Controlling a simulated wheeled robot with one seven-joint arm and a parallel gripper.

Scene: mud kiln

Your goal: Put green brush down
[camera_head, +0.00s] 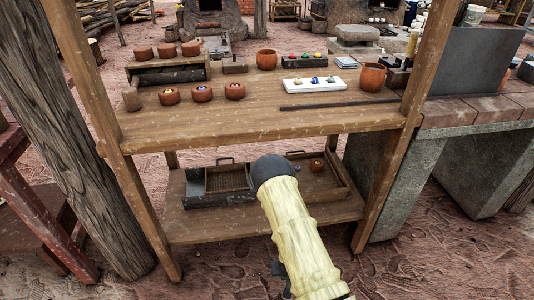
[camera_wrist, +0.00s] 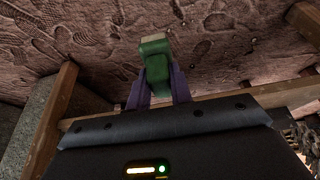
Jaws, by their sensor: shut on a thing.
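Footprinted ground lies behind the brush in that view. In the head view my pale yellow arm reaches toward the lower shelf (camera_head: 210,228) of the wooden rack. The gripper and brush cannot be made out in the head view.
The upper shelf (camera_head: 300,115) bears clay pots (camera_head: 265,60), a white tray (camera_head: 311,84) with colored pieces, and a thin dark rod (camera_head: 340,104). The lower shelf holds a wooden tray (camera_head: 335,190). The upper shelf's front middle is bare. Wooden posts (camera_head: 410,125) flank the rack.

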